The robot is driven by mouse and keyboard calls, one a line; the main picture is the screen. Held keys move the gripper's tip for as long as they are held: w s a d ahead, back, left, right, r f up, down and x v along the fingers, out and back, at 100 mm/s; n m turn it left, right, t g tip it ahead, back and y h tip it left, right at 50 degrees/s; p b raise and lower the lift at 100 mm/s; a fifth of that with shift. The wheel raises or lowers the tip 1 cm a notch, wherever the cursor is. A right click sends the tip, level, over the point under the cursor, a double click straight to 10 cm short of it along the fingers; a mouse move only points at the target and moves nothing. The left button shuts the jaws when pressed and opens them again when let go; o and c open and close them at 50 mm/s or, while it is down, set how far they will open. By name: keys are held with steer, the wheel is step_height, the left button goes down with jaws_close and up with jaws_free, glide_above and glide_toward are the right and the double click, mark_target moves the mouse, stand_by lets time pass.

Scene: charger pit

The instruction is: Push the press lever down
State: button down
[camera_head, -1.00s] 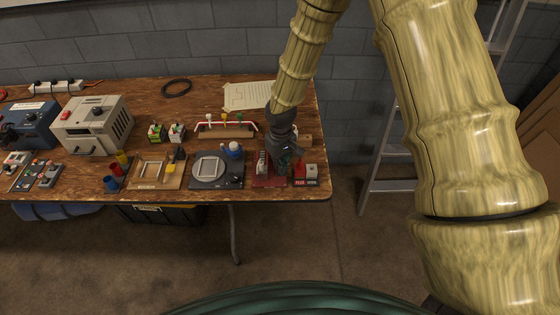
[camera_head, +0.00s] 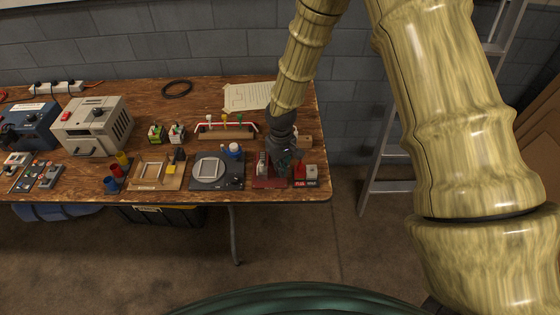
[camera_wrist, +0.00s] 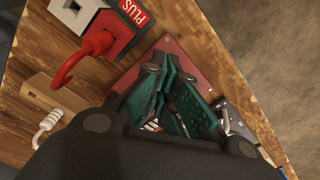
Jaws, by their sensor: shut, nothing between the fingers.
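The press (camera_head: 262,184) has a dark red base plate near the front right of the workbench. My gripper is shut and empty, pointing down low over the base plate. In the wrist view, the green fingers (camera_wrist: 166,78) are together in front of the red base plate (camera_wrist: 203,58). A metal part (camera_wrist: 238,122) shows beside them. I cannot clearly make out the press lever; my gripper covers part of the press. Contact between fingers and lever cannot be told.
A black fixture with a round plate (camera_head: 208,168) is to the left. A wooden block (camera_head: 305,141) lies behind. The workbench (camera_head: 240,196) ends just right of the blocks.

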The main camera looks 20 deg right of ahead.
step_height(320, 180, up, 8)
steer(key=p, duration=0.5)
steer(key=shift+f, duration=0.15)
stand_by(0.6)
stand_by(0.4)
